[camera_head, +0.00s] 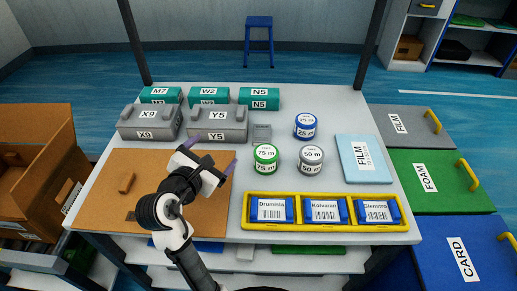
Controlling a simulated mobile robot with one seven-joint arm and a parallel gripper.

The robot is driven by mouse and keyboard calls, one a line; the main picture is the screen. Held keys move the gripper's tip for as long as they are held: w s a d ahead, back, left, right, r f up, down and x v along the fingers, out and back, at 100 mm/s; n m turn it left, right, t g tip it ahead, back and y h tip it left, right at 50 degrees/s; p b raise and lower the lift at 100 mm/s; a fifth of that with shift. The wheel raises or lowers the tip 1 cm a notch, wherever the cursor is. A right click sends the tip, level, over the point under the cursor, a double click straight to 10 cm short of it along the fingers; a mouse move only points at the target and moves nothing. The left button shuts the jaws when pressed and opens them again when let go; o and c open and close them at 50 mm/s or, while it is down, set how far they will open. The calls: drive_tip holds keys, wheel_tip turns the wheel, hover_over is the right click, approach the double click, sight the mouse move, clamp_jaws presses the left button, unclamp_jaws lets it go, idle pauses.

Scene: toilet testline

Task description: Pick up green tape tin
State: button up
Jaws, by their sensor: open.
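The green tape tin (265,158) is a round tin with a green rim and a white "75 m" label. It stands upright on the grey-white table, right of the brown board. My gripper (212,153) is left of the tin, above the brown board, with its two purple fingers spread apart and nothing between them. The right finger is close to the tin's left side in the picture, but I see a gap between them. My arm comes in from the bottom of the view.
A grey tin (311,160) stands right of the green one, and a blue tin (305,126) behind. A yellow tray (325,226) with blue packs lies in front. Grey boxes (217,125) stand behind my gripper. A light-blue FILM pad (364,172) lies at right.

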sight(263, 155)
drive_tip(key=s+d+f+n+g+h, duration=0.1)
drive_tip(key=s+d+f+g+h, duration=0.15)
drive_tip(key=d, duration=0.35)
drive_tip(key=shift+g+h, duration=0.35)
drive_tip(key=x, duration=0.2)
drive_tip(key=p+x, duration=0.1)
drive_tip(key=x, duration=0.5)
drive_tip(key=shift+w+a+f, duration=0.1)
drive_tip(key=shift+f, duration=0.25)
drive_tip(key=shift+p+x, duration=0.85)
drive_tip(key=shift+x, duration=2)
drive_tip(key=shift+r, duration=0.1)
drive_tip(key=c, duration=1.1)
drive_tip(key=shift+c, duration=0.8)
drive_tip(key=shift+r, duration=0.1)
